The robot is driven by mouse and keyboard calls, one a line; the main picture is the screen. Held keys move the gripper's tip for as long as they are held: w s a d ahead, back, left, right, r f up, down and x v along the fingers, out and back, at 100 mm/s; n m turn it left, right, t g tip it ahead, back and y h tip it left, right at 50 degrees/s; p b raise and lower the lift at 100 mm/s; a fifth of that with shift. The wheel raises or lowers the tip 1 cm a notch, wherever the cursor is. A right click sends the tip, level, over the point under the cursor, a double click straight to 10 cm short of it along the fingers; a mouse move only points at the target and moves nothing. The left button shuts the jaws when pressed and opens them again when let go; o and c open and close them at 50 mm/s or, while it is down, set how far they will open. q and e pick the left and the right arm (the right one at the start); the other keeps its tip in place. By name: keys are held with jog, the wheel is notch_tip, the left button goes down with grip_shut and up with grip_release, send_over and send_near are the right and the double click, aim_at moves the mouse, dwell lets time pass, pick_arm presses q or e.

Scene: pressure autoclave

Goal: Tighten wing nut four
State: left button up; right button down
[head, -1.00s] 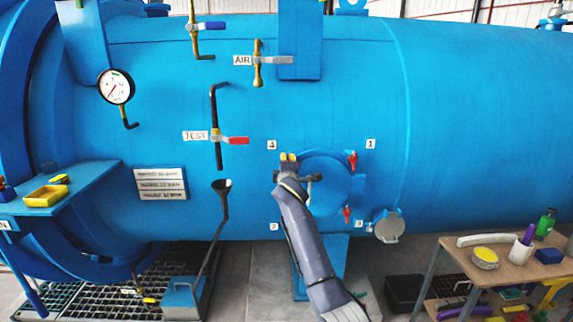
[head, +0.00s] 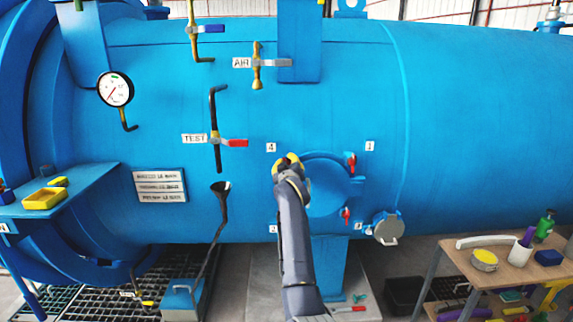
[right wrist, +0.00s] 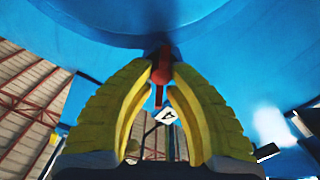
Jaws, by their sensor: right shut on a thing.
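The round blue hatch (head: 328,185) is on the side of the blue vessel, with number labels around it. Wing nut four is red and sits by the label 4 (head: 271,147) at the hatch's upper left; in the head view my gripper hides it. My right gripper (head: 287,160) is there, its yellow fingers closed around the red wing nut (right wrist: 160,72) in the right wrist view. The label 4 also shows between the fingers (right wrist: 166,116). Red wing nuts show at the hatch's upper right (head: 351,162) and lower right (head: 346,214). My left gripper is not in view.
A round grey cover (head: 389,228) hangs right of the hatch. A black funnel pipe (head: 220,205) and a red TEST valve handle (head: 235,143) are to the left. A wooden table (head: 512,266) with tools stands at lower right.

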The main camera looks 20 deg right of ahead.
aim_at(289, 161)
jog(key=m, duration=0.6)
jog(key=shift+s+d+r, duration=0.1)
jog(key=shift+d, duration=0.15)
dwell(0.3)
jog(key=c, duration=1.3)
grip_release()
notch_tip(289, 161, up, 10)
